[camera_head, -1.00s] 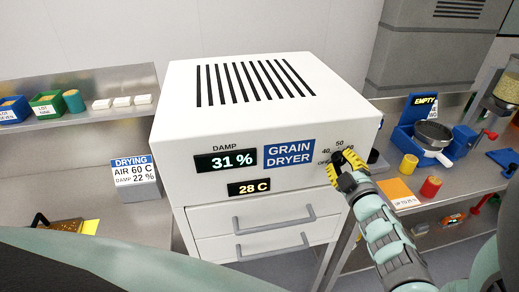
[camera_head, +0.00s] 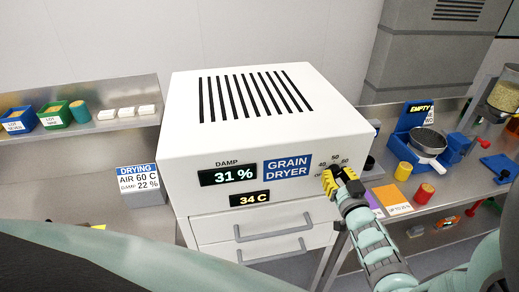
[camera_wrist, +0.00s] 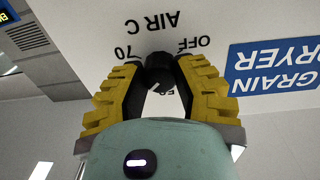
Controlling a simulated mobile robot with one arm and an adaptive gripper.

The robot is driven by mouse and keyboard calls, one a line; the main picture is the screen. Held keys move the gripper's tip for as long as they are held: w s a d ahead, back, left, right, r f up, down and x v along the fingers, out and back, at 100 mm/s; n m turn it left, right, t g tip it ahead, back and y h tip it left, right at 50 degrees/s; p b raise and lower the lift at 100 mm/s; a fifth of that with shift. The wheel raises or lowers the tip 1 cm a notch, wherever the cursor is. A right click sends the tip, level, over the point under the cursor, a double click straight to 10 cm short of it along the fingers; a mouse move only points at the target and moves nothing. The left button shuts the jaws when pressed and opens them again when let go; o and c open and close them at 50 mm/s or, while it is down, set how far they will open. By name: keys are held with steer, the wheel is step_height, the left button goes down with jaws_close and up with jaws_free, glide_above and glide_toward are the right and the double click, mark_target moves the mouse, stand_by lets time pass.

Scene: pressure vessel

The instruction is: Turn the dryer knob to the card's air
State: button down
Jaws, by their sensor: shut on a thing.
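The white grain dryer (camera_head: 265,110) stands in the middle of the head view. Its displays read DAMP 31 % (camera_head: 228,176) and 34 C (camera_head: 249,199). The drying card (camera_head: 138,180) at left reads AIR 60 C, DAMP 22 %. My gripper (camera_head: 343,178) with yellow fingers is at the dial on the dryer's front right. In the wrist view the dark knob (camera_wrist: 159,70) sits between the two fingertips (camera_wrist: 160,62), and the gripper is shut on it. OFF, 40, 50 and 60 show around the dial in the head view; 70 shows in the wrist view.
Two drawers (camera_head: 265,232) with bar handles are below the displays. A shelf (camera_head: 80,128) with bins is at left. A bench (camera_head: 425,190) at right holds a blue stand marked EMPTY (camera_head: 420,120), a sieve pan (camera_head: 430,142), and yellow (camera_head: 403,171) and red (camera_head: 424,192) cylinders.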

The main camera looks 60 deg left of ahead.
steer(key=shift+d+f+m+p, duration=0.1)
steer(key=shift+f+m+p, duration=0.3)
steer(key=shift+m, duration=0.7)
steer(key=c, duration=1)
jaws_free()
steer(key=shift+r, duration=0.1)
steer(key=o, duration=0.4)
steer(key=shift+r, duration=0.2)
steer(key=shift+s, duration=0.1)
steer(key=v, duration=1.1)
steer(key=shift+s+d, duration=0.2)
steer(key=shift+d, duration=0.15)
steer(key=shift+r, duration=0.15)
